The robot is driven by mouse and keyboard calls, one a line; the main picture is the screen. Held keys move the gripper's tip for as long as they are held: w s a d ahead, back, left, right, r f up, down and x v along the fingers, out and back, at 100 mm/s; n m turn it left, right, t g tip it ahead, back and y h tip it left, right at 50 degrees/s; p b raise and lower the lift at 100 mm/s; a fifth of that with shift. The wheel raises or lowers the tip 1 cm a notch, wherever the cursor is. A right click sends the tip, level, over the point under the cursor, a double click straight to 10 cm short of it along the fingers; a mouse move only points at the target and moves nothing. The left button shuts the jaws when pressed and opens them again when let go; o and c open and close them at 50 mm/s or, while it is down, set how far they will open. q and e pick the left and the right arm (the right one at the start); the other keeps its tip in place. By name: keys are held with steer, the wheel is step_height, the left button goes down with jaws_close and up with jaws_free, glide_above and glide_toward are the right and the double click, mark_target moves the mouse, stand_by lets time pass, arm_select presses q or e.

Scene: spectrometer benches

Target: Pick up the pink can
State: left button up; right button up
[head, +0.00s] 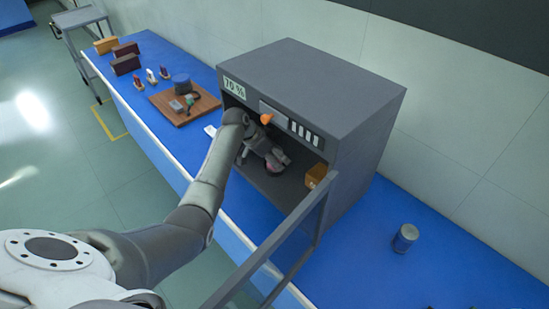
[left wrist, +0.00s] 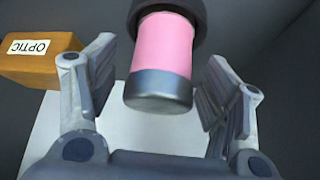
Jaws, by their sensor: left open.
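The pink can (left wrist: 162,48) has a pink body with dark grey ends. In the left wrist view it stands at top centre, between and just beyond the fingers of my left gripper (left wrist: 158,100). The fingers are spread, with a gap on each side of the can. In the head view my left gripper (head: 268,160) is inside the open grey cabinet (head: 345,110). It hides most of the can there. My right gripper is not in view.
An orange-brown box (head: 316,176) labelled OPTIC is inside the cabinet, right of my gripper. The cabinet's open door (head: 272,250) sticks out at the front. A grey can (head: 405,238) stands on the blue bench to the right. A wooden board (head: 170,108) with instruments lies left.

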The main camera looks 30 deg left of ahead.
arm_select(q)
steer(key=c, duration=1.2)
steer(key=shift+r, duration=0.1)
